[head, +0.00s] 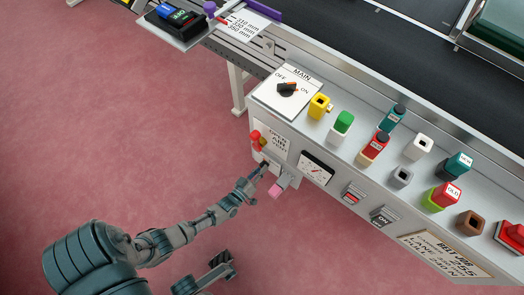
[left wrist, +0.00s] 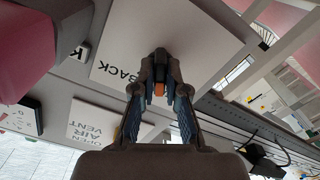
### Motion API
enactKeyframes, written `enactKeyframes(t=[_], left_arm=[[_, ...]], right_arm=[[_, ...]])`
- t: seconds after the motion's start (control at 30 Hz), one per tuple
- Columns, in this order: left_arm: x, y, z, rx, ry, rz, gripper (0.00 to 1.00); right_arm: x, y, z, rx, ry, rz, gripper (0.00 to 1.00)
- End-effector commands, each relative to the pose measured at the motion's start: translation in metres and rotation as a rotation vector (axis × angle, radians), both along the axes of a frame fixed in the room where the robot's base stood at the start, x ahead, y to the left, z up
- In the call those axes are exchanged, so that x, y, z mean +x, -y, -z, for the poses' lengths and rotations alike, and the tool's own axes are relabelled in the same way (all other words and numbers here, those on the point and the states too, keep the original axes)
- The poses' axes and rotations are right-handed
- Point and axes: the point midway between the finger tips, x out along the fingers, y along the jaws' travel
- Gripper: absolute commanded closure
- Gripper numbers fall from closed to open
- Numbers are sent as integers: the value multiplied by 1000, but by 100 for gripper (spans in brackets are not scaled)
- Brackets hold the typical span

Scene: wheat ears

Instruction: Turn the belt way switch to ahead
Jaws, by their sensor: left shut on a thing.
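The belt way switch shows in the left wrist view as a white plate (left wrist: 205,42) marked BACK. A knob with an orange mark (left wrist: 159,90) is on it; the word AHEAD is not visible. My left gripper (left wrist: 160,78) is shut on this knob. In the head view my left gripper (head: 261,169) reaches the lower front of the grey control box (head: 340,215), where it hides the knob. A dark jointed part (head: 207,275) at the bottom of the head view may be my right gripper; its jaws are unclear.
A pink handle (head: 278,188) juts out close beside my left gripper. Red and yellow parts (head: 257,140) stick out just above it. A MAIN switch (head: 287,88) and several coloured blocks sit on top. An AIR VENT plate (left wrist: 95,122) is nearby. Red floor (head: 120,120) lies open to the left.

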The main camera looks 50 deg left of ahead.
Motion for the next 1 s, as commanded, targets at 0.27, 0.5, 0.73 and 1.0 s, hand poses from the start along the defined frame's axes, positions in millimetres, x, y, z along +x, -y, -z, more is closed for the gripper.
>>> enactKeyframes(t=[0.27,0.5,0.73,1.0], left_arm=[[3,-4,-6,-37,22,-5,100],[4,-5,-6,-40,23,-6,100],[3,-4,-5,-40,21,-6,62],[1,-2,-2,-40,14,-3,62]], right_arm=[[0,-1,0,-6,2,-2,100],[0,-1,0,-11,3,-4,100],[0,-1,0,-11,3,-3,100],[0,1,0,1,1,2,100]])
